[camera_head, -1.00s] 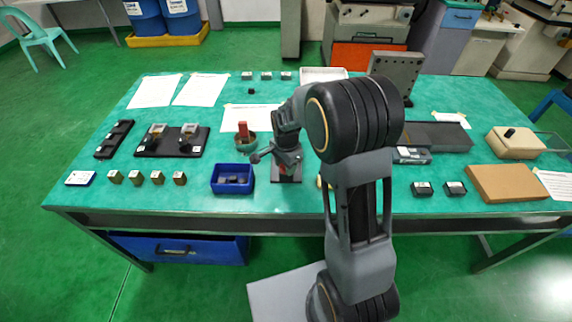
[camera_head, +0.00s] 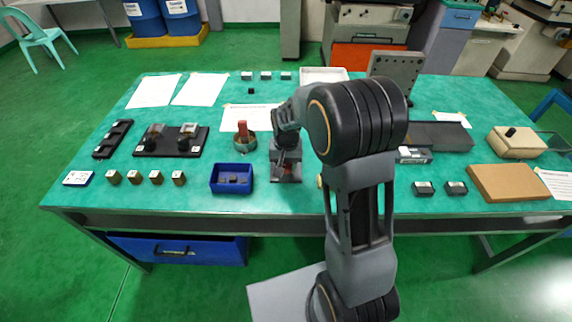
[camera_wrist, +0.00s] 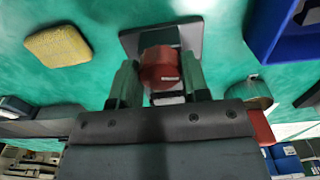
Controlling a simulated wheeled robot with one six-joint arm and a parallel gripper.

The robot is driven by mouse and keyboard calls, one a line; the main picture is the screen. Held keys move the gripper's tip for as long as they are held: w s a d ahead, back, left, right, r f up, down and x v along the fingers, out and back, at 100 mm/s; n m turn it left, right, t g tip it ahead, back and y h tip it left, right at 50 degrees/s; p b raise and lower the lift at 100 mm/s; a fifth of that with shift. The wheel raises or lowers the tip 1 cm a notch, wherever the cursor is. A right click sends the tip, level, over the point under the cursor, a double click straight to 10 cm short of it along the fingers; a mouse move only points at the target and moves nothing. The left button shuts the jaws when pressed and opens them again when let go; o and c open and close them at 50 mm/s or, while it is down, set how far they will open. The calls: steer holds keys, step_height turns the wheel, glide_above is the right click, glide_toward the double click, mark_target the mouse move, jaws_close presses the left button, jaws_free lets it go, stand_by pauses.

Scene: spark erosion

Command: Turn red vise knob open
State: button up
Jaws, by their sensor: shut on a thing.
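The red vise knob (camera_wrist: 160,68) sits between the two fingers of my gripper (camera_wrist: 160,82) in the wrist view. The fingers are shut on the knob, one at each side. The grey base of the vise (camera_wrist: 190,32) shows behind the knob. In the head view the small dark vise (camera_head: 287,172) stands near the middle front of the table. My gripper (camera_head: 286,146) is over it there, pointing down, and mostly hides the knob.
A blue bin (camera_head: 232,188) with dark pieces stands left of the vise on the green table (camera_head: 210,207). A round container (camera_head: 245,144) with a red-handled thing is close by at the left. A yellow block (camera_wrist: 58,45) lies near the vise in the wrist view.

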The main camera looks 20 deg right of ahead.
mark_target(286, 165)
steer(key=n, duration=0.4)
steer(key=shift+n, duration=0.3)
steer(key=n, duration=0.5)
steer(key=shift+d, duration=0.1)
steer(key=n, duration=0.5)
steer(key=shift+n+b, duration=0.35)
steer(key=shift+n, duration=2.35)
steer(key=o, duration=0.9)
steer(key=shift+o, duration=0.2)
step_height(286, 165, up, 14)
